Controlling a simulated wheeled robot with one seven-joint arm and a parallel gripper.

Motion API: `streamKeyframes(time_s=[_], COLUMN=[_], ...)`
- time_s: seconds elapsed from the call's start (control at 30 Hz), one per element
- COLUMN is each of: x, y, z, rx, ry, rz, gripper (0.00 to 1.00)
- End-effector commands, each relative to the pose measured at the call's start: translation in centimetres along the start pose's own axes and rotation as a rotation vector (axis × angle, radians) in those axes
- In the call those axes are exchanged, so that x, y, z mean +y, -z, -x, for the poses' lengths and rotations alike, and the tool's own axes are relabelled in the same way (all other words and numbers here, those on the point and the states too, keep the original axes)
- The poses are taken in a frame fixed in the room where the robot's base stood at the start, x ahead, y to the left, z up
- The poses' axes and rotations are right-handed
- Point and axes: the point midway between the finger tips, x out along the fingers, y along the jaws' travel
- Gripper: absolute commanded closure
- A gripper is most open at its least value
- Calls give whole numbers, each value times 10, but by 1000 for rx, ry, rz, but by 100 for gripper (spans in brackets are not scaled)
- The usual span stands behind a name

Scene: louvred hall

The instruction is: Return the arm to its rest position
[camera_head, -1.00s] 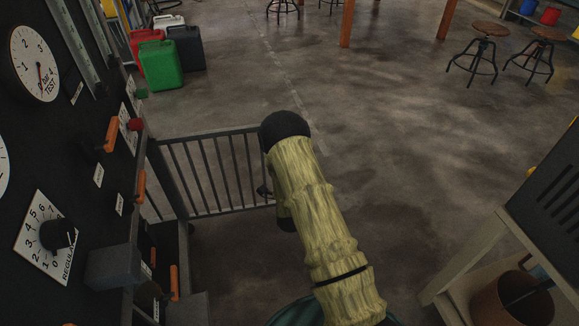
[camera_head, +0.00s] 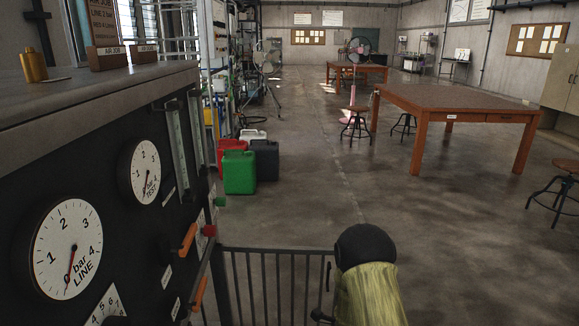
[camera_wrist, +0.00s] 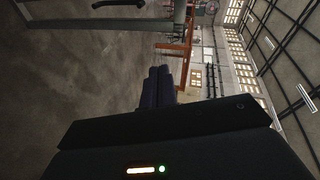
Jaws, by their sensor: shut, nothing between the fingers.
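My arm (camera_head: 368,295) shows at the bottom of the head view, a pale yellow sleeved link with a black rounded joint on top. It is upright in front of a dark railing, with open floor beyond. My gripper (camera_wrist: 158,82) shows in the wrist view as two dark fingers side by side, closed together with nothing between them. Its fingertips point out into the room, clear of any surface. I cannot make out the gripper in the head view.
A black panel with a LINE gauge (camera_head: 68,249), a TEST gauge (camera_head: 145,171) and orange levers stands close on the left. A railing (camera_head: 270,285) runs from it. Jerrycans (camera_head: 240,172) stand beyond. A table (camera_head: 455,98) and stools are at right. The middle floor is clear.

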Motion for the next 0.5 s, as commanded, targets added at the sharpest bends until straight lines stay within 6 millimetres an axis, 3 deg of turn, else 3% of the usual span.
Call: streamKeyframes(time_s=[0.03,0.27,0.5], x=[-11,-34,-48], y=[2,2,7], z=[5,42,107], rx=[-18,-167,-387], ry=[-39,-247,-417], rz=[51,340,658], gripper=[100,100,100])
